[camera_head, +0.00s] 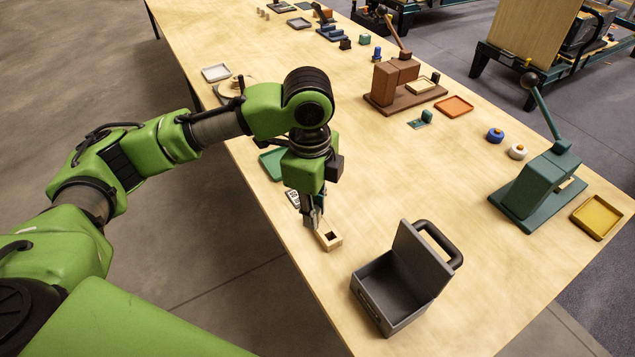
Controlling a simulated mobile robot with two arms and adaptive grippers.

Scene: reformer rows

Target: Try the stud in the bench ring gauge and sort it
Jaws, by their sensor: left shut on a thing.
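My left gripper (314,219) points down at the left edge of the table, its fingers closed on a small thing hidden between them. I cannot make out that thing, so I cannot confirm it is the stud. The fingertips are at the back left end of a small pale wooden block (334,243) with a dark square hole in its top. I cannot tell whether they touch it. I cannot clearly pick out the ring gauge. My right gripper is not in view.
An open grey lidded box (374,311) stands in front to the right. A green tray (268,165) lies behind my gripper. A teal lever press (540,185), yellow tray (597,217), brown lever press (392,88) and orange tray (455,106) stand along the right. The table's middle is clear.

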